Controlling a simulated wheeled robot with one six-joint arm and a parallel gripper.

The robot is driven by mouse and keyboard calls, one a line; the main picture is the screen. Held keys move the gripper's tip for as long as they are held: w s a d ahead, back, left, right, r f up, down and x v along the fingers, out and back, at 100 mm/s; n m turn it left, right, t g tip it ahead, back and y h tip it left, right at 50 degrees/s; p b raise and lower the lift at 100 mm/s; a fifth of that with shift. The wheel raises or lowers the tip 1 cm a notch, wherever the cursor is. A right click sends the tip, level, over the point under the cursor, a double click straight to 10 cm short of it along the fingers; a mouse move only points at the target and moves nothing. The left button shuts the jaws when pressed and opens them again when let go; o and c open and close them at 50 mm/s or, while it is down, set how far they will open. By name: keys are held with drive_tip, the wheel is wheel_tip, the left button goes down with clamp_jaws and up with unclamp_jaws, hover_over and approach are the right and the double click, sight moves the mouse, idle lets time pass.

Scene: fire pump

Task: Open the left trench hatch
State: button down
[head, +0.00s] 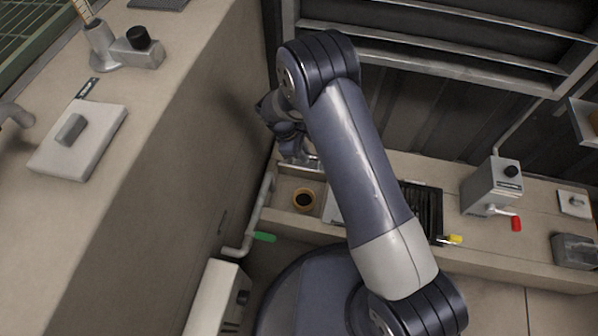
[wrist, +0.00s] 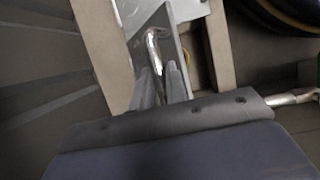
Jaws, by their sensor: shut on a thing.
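My gripper (wrist: 164,78) is shut on a shiny bent metal handle (wrist: 154,45) in the wrist view. The handle is on a grey metal plate, the left trench hatch (wrist: 180,45), which looks raised and steeply tilted. In the head view my gripper (head: 303,157) is at the back of the left trench opening (head: 283,196), largely behind my arm. Only a little of the hatch shows there. The opening is uncovered, with a yellow-rimmed round fitting (head: 303,199) inside. The rim of this fitting also shows beside the fingers in the wrist view.
A light plate (head: 333,208) and a dark grating (head: 428,210) lie right of the opening, partly behind my arm. A pipe with a green handle (head: 264,237) runs at left beside the tall counter (head: 215,100). A grey box with a red-handled lever (head: 489,185) stands right.

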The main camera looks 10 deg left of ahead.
drive_tip(key=w+d+r, duration=0.1)
drive_tip(key=w+r, duration=0.1)
drive_tip(key=w, duration=1)
drive_tip(key=shift+w, duration=0.3)
drive_tip(key=c, duration=1.4)
unclamp_jaws()
drive_tip(key=shift+r, duration=0.1)
drive_tip(key=p+v, duration=0.1)
drive_tip(key=v, duration=0.6)
drive_tip(key=shift+r+p, duration=0.25)
drive_tip(key=shift+p, duration=0.15)
drive_tip(key=shift+a, duration=0.1)
